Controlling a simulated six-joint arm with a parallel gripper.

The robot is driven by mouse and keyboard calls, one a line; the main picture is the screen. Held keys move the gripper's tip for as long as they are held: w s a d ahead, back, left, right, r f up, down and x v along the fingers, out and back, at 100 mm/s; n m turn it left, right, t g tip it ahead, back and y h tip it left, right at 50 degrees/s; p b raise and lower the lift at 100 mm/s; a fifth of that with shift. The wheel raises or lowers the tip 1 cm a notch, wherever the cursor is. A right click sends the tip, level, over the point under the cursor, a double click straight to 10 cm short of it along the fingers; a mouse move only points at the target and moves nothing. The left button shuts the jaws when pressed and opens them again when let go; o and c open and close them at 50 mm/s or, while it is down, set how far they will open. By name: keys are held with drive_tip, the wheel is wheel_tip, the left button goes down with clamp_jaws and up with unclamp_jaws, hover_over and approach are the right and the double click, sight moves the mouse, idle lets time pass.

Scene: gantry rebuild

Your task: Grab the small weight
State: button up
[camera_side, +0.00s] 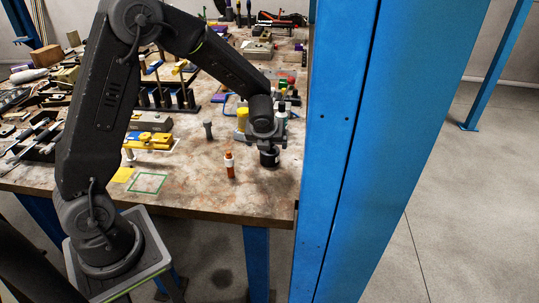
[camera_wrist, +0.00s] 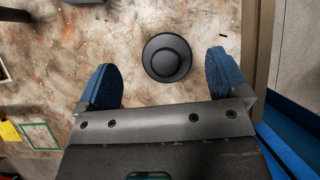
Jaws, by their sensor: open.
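The small weight (camera_wrist: 166,57) is a round, dark disc with a raised knob, seen from above in the wrist view. It stands on the worn tabletop between and slightly beyond the fingertips of my gripper (camera_wrist: 161,72). The two blue fingers are spread wide, with clear space on both sides of the weight; neither touches it. In the side view, a short dark cylinder (camera_side: 269,158) near the right table edge, under my wrist, looks like the weight. My fingers are hard to make out there.
An orange and white upright tool (camera_side: 230,165) stands left of my gripper. A yellow cylinder (camera_side: 242,119) and other small items stand behind. A green square outline (camera_side: 147,183) marks the table at the left. A blue post (camera_side: 335,150) rises close on the right.

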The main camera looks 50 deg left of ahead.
drive_tip(key=x, duration=0.4)
drive_tip(key=shift+w+d+f, duration=0.15)
drive_tip(key=shift+w+f, duration=0.05)
drive_tip(key=shift+w, duration=0.05)
drive_tip(key=c, duration=1.7)
drive_tip(key=shift+r, duration=0.2)
